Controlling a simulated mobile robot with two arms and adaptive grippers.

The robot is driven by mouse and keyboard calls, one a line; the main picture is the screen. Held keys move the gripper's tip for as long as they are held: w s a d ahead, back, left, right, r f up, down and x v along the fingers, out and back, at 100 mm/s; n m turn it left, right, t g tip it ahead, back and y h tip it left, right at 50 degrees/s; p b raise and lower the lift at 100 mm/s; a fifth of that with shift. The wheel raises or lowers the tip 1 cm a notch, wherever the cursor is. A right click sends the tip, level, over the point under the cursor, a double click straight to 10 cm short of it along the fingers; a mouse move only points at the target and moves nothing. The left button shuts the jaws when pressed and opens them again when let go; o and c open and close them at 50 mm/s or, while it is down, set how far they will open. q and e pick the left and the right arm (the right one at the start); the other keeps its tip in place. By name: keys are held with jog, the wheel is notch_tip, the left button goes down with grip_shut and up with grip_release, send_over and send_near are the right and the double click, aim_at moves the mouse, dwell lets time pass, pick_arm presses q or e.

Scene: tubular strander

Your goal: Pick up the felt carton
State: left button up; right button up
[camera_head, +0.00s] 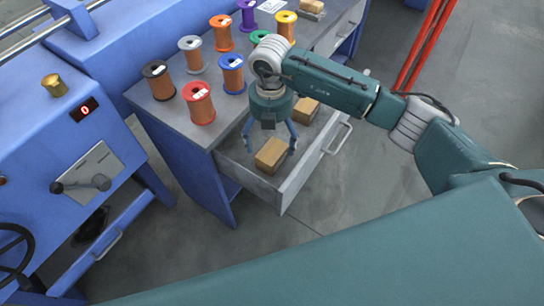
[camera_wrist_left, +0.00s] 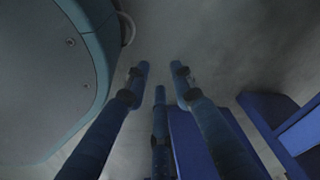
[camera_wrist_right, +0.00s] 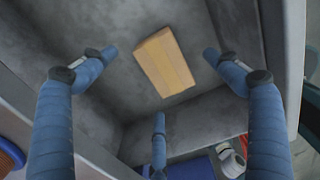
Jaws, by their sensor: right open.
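A tan carton (camera_head: 272,155) lies in the open drawer (camera_head: 292,187) near its front end. In the right wrist view the carton (camera_wrist_right: 165,62) rests on the grey drawer floor, with a lighter band across its top. My right gripper (camera_head: 272,142) is above it, fingers pointing down. Its three fingers (camera_wrist_right: 160,75) are spread apart and empty, with the carton beyond them. A second tan carton (camera_head: 305,110) lies farther back in the drawer. I cannot tell by label which carton is felt. My left gripper (camera_wrist_left: 160,75) shows only in its wrist view, its fingers apart with nothing between them.
Several wire spools, such as a red one (camera_head: 199,103) and a blue one (camera_head: 232,74), stand on the grey bench top (camera_head: 160,108) beside the drawer. A blue machine (camera_head: 60,130) stands at left.

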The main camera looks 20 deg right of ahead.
aim_at(268, 149)
jog(key=f, duration=0.6)
jog(key=shift+a+f+b, duration=0.15)
jog(key=shift+a+b, duration=0.2)
jog(key=shift+a, duration=0.05)
pick_arm(q)
jog(key=shift+w+r, duration=0.85)
jog(key=shift+r, duration=0.15)
pick_arm(e)
jog(key=c, duration=1.3)
